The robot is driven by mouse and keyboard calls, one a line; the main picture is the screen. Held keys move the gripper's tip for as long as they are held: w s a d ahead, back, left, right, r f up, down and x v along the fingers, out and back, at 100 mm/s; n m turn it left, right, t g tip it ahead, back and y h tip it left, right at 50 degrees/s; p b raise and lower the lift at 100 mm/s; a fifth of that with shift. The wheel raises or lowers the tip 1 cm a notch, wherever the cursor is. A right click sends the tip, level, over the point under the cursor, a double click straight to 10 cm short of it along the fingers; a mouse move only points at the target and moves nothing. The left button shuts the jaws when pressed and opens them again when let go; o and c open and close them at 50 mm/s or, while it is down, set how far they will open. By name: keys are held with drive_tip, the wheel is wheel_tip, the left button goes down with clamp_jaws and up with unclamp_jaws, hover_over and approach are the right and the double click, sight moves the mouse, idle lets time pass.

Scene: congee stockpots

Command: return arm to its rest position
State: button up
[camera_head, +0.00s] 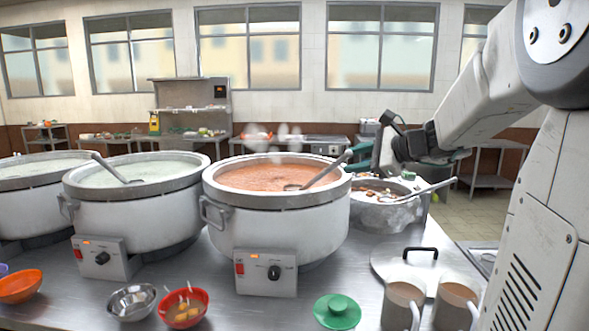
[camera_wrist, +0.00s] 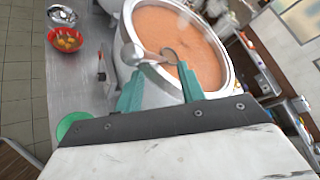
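My arm reaches in from the right side of the head view and bends down to my gripper (camera_head: 440,152), which hangs above the small pot (camera_head: 392,212) at the right. In the wrist view, the teal fingers of my gripper (camera_wrist: 158,78) stand apart. A grey handle-like shape (camera_wrist: 132,52) shows near the fingertips; I cannot tell how far beyond them it is. Nothing appears clamped between the fingers. The rest position itself is not marked in view.
The large pot (camera_head: 275,225) of orange-red congee steams beside the small pot, a ladle (camera_head: 325,170) in it. Another ladle (camera_head: 430,188) sticks out of the small pot.

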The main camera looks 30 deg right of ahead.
drive_tip(key=s+a+f+n+g, duration=0.8)
drive_tip(key=s+a+f+n, duration=0.3)
drive_tip(key=s+a, duration=0.15)
drive_tip(key=s+a+f+n+g+h, duration=0.1)
drive_tip(key=s+a+f+n+h, duration=0.1)
drive_tip(key=s+a+n, duration=0.2)
drive_tip(key=s+a+f+n+g+h, duration=0.1)
drive_tip(key=s+a+n+g+h, duration=0.1)
drive_tip(key=s+a+n, duration=0.3)
drive_tip(key=shift+s+f+n+g+h, duration=0.4)
drive_tip(key=shift+s+n, duration=1.1)
drive_tip(key=shift+s, duration=1.05)
drive_tip(key=shift+a, duration=0.1)
